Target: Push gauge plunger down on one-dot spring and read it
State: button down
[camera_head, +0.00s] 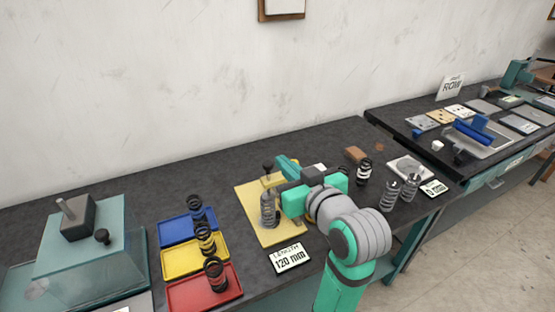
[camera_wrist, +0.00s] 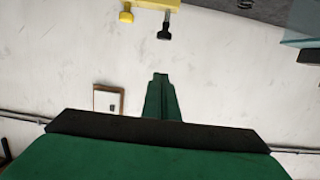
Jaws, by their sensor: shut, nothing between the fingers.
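The yellow gauge (camera_head: 252,222) stands on the dark bench, and a grey spring (camera_head: 268,209) stands upright in it. Its black plunger knob (camera_head: 268,167) shows above the spring; the knob also shows in the wrist view (camera_wrist: 164,30), beside a yellow part of the gauge (camera_wrist: 155,4). No dot marks can be made out on the spring. My gripper (camera_head: 281,160) is shut and empty, just right of the knob at about its height. In the wrist view its fingertips (camera_wrist: 160,77) are apart from the knob. The length display (camera_head: 289,257) reads 120 mm.
Blue (camera_head: 175,232), yellow (camera_head: 180,262) and red (camera_head: 190,293) trays each hold a dark spring at the left. A glass-like box (camera_head: 80,262) stands further left. Several springs (camera_head: 388,194), a brown block (camera_head: 355,154) and a 0 mm display (camera_head: 434,188) are to the right.

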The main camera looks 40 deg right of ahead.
jog(key=shift+v, duration=1)
dwell(0.6)
